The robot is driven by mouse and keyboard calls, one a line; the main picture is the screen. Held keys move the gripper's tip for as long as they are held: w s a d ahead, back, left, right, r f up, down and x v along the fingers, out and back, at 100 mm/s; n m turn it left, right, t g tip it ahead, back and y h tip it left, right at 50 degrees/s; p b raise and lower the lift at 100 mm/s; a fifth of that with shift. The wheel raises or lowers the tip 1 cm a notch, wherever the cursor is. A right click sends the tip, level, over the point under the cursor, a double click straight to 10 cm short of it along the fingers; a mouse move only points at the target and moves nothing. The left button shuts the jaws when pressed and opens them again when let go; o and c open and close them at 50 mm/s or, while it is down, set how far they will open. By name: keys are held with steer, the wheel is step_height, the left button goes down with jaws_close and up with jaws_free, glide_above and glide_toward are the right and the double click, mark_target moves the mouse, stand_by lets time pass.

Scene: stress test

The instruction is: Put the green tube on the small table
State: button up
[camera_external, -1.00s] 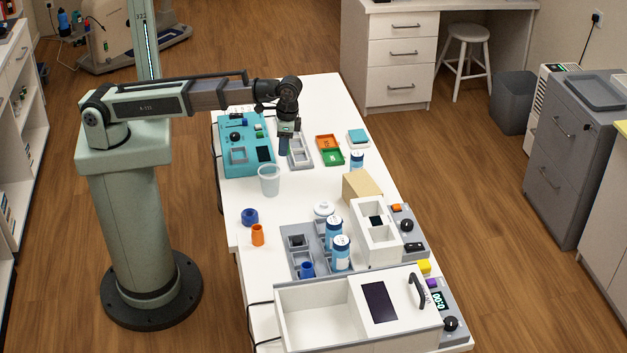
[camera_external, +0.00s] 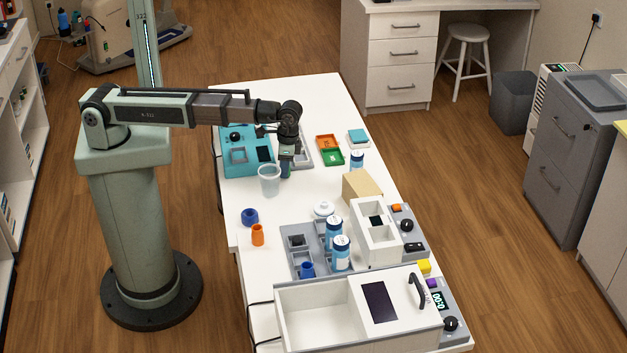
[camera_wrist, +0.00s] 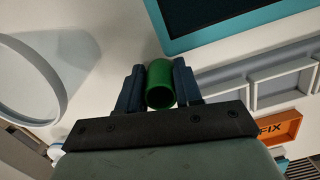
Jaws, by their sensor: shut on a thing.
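The green tube (camera_wrist: 160,84) sits between the two fingers of my gripper (camera_wrist: 158,88) in the wrist view, with its open end showing. My gripper is shut on it. In the external view my gripper (camera_external: 286,168) is low over the white worktop, just right of the clear cup, and its fingers mostly hide the tube. I cannot tell whether the tube touches the worktop. Nothing is clearly marked as the small table. A low white block with a teal top (camera_external: 358,136) stands at the worktop's right edge.
The clear cup (camera_external: 269,180) stands close left of my gripper. The teal device (camera_external: 235,165) and a grey compartment tray (camera_external: 304,159) are behind it. Orange (camera_external: 327,142) and green (camera_external: 332,157) trays lie to the right. The worktop in front of my gripper has free room.

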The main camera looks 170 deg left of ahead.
mark_target(289, 173)
steer(key=shift+f, duration=0.1)
steer(key=o, duration=1)
step_height(289, 173, up, 11)
steer(key=a, duration=0.1)
steer(key=shift+w+a+r, duration=0.2)
steer(key=shift+r, duration=0.4)
steer(key=shift+c, duration=1.2)
